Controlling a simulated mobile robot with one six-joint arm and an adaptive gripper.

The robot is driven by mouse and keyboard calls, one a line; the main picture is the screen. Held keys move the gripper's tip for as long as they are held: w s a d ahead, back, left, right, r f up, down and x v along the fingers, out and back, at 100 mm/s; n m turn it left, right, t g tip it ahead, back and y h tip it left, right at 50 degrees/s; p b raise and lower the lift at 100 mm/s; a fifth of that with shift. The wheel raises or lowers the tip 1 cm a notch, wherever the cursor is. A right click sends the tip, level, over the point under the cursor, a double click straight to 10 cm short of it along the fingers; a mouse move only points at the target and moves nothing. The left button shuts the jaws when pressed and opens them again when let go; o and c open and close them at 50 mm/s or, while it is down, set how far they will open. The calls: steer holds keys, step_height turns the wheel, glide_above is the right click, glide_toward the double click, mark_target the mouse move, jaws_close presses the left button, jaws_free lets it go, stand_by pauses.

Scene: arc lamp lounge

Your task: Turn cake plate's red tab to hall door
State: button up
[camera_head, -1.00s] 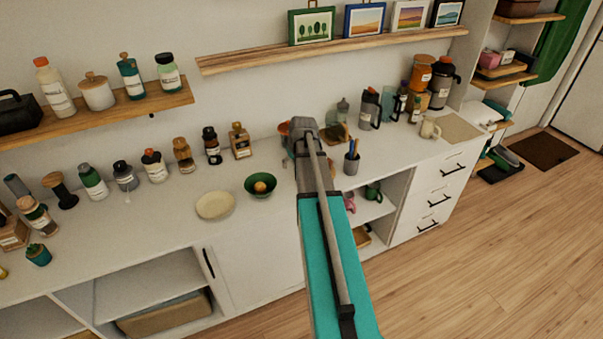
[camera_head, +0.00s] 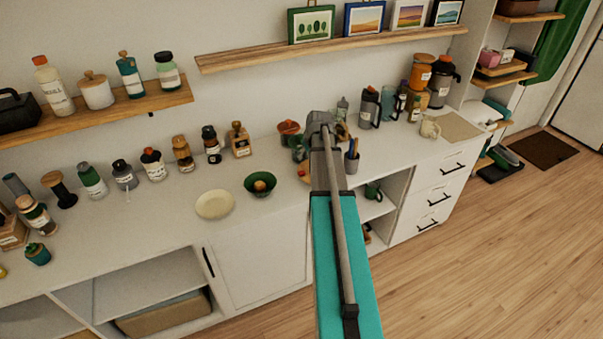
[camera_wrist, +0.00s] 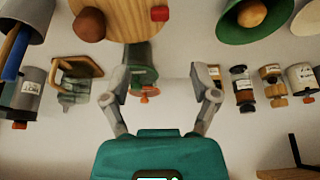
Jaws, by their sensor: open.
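The cake plate is a round tan disc (camera_wrist: 122,22) at the top edge of the wrist view, partly cut off. A red tab (camera_wrist: 159,13) sits at its right rim and a round brown item (camera_wrist: 89,24) lies on it. A pale door (camera_head: 583,108), perhaps the hall door, stands at the far right of the head view.
The green bowl (camera_head: 260,185) and cream plate (camera_head: 215,204) stand left of my arm. A pen cup (camera_head: 351,161) stands close at right. Bottles line the back.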

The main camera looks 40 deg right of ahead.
mark_target(301, 172)
steer(key=shift+b+x, duration=5.95)
steer(key=shift+x, duration=0.7)
jaws_close()
